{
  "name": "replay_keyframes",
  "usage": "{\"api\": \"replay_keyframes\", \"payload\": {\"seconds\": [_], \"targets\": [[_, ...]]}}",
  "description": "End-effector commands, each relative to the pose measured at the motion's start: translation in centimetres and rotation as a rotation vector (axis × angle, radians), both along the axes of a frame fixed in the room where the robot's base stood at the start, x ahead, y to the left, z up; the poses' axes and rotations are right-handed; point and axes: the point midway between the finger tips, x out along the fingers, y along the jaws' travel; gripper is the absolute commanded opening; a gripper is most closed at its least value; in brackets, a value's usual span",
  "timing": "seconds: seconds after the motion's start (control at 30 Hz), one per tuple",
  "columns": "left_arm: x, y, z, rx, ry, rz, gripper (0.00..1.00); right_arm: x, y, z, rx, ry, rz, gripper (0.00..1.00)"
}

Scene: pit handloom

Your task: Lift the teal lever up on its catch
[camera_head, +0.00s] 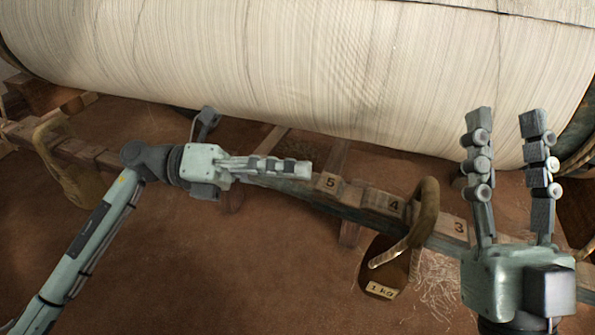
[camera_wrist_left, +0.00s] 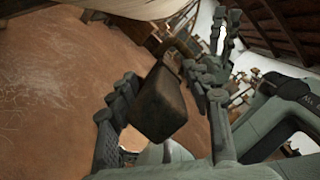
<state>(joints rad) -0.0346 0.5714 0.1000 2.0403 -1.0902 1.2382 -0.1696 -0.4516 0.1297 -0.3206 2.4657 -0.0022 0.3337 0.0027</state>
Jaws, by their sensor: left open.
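The lever (camera_head: 295,188), a long wooden beam with worn teal-grey paint, slants below the cloth roll with numbered blocks along it. My left gripper (camera_head: 305,168) is seen side-on over its left part. In the left wrist view a dark brown block (camera_wrist_left: 157,105) stands between the open fingers of my left gripper (camera_wrist_left: 160,98); I cannot tell whether it touches them or is part of the lever. The catch cannot be made out. My right gripper (camera_head: 503,115) points up, open and empty, at the right; it also shows in the left wrist view (camera_wrist_left: 226,28).
A large roll of pale cloth (camera_head: 300,70) spans the back. A hooked weight marked 1 kg (camera_head: 381,285) hangs on the beam near the 4 block (camera_head: 394,205). A tan weight-like object (camera_head: 75,180) is at the left. The brown floor (camera_head: 270,280) in front is mostly clear.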

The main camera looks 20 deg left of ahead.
Motion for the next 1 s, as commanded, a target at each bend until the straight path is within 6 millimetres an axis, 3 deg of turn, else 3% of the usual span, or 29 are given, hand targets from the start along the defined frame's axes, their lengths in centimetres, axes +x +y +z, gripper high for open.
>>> {"api": "replay_keyframes", "payload": {"seconds": [0.37, 0.77, 1.0], "targets": [[0.16, -0.7, 0.05, 0.0, -0.001, 0.001, 0.49, 0.01, -0.01, -0.02, -0.001, 0.002, 0.0, 0.4], [0.15, -0.67, 0.03, 0.0, -0.001, 0.001, 0.0, 0.01, -0.01, -0.02, -0.001, 0.002, 0.0, 0.4], [0.14, -0.67, -0.03, 0.0, 0.0, 0.001, 0.0, 0.0, 0.0, -0.08, -0.001, 0.002, 0.0, 0.4]]}}
